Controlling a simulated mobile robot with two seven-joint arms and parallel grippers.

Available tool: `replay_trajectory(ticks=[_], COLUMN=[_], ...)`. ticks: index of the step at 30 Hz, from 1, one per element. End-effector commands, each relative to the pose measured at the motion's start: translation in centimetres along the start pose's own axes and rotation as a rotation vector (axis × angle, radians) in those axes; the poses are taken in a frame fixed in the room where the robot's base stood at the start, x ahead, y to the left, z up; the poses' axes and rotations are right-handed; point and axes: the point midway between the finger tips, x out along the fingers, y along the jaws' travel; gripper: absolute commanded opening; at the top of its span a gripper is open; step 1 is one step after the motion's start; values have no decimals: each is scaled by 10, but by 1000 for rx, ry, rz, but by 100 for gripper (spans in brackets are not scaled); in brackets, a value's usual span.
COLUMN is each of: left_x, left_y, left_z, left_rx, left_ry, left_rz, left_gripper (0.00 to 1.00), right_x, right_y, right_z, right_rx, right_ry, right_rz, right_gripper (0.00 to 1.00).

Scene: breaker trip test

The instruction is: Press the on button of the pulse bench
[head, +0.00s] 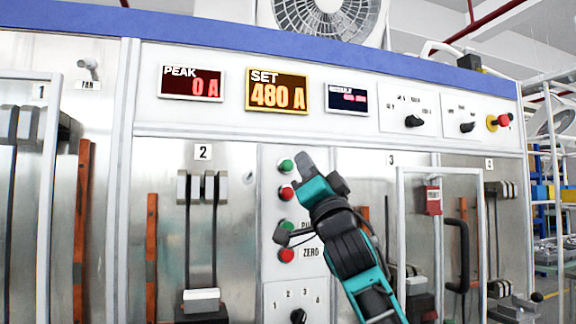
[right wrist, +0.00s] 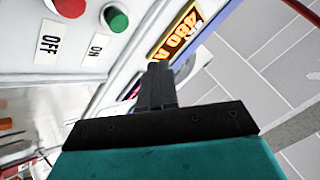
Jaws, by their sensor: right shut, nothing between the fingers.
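The pulse bench's on button is the upper green button (head: 286,166) on the narrow white button panel (head: 270,215). In the right wrist view this green button (right wrist: 115,18) sits by the label ON, left of my fingers and apart from them in the picture. The red off button (head: 287,193) is just below it in the head view; it also shows in the right wrist view (right wrist: 70,6) by the label OFF. My right gripper (head: 305,160) is shut and empty, its tips just right of the green button. Whether the tips touch the panel cannot be told. My left gripper is not in view.
A second green button (head: 287,226) and a red button (head: 287,256) marked ZERO sit lower, partly beside my arm. The set display (head: 277,92) reads 480 A and the peak display (head: 191,83) reads 0 A. A framed door (head: 401,220) stands right of my arm.

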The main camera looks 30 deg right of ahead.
Motion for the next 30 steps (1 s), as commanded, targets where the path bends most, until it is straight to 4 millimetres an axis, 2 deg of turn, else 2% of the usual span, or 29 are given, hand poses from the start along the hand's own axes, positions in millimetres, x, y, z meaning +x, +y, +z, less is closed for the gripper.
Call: replay_trajectory(ticks=[6,12,30], left_x=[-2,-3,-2], left_y=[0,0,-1], left_z=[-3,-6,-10], left_rx=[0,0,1], left_ry=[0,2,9], left_rz=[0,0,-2], left_gripper=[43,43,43], right_x=[23,34,37], right_y=[15,24,27], right_z=[16,24,28], right_rx=[3,3,1], right_ry=[-1,0,0], right_rz=[2,1,-1], right_gripper=[0,0,0])
